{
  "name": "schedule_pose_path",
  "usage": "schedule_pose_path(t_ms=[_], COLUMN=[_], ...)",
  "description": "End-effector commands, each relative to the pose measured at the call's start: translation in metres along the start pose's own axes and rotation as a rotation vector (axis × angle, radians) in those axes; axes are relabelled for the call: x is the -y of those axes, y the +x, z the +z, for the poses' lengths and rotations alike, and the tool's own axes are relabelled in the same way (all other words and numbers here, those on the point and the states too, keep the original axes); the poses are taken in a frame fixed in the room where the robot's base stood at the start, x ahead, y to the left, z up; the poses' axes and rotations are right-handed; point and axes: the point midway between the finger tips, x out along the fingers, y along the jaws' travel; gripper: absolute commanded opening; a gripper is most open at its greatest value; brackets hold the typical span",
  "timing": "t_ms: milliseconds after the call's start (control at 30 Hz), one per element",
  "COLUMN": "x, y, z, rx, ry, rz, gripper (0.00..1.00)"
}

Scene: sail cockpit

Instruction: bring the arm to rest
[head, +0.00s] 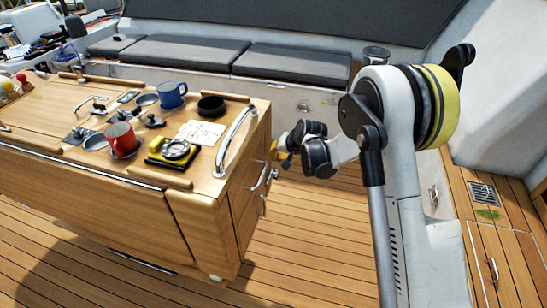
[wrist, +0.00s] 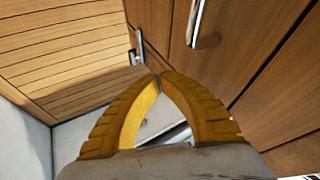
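My arm (head: 397,110) shows in the head view at the right of the wooden table. It bends at a big white joint with black and yellow bands. Its forearm points back toward the table's end. My gripper (head: 276,155) is small and partly hidden behind my wrist there, close to the table's end face. In the wrist view my gripper (wrist: 160,76) has its two yellow fingers meeting at the tips. Only background shows in the gap behind the tips, so it holds nothing.
The wooden table (head: 185,198) bears a red mug (head: 122,140), a blue mug (head: 172,95), a black bowl (head: 211,106), a yellow instrument (head: 172,152) and paper (head: 199,132). A metal rail (head: 236,142) edges its near end. Dark cushions (head: 185,53) line the back. Plank floor (head: 310,235) is clear.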

Motion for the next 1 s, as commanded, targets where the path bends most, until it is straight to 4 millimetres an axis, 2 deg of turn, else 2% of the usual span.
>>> schedule_pose_path(t_ms=[100,300,433,667,767,867,1000], x=[0.001,0.001,0.000,-0.001,0.001,0.004,0.006], y=[-0.034,-0.077,-0.093,-0.102,-0.113,-0.145,-0.215], z=[-0.002,-0.001,-0.001,0.000,-0.001,-0.002,0.004], rx=[0.000,0.001,0.001,0.000,-0.003,-0.012,-0.032], ry=[0.000,0.000,-0.001,-0.001,-0.007,-0.025,-0.068], rz=[0.000,0.002,0.001,0.001,0.008,0.027,0.073], gripper=[0.00,0.00,0.00,0.00,0.00,0.00,0.00])
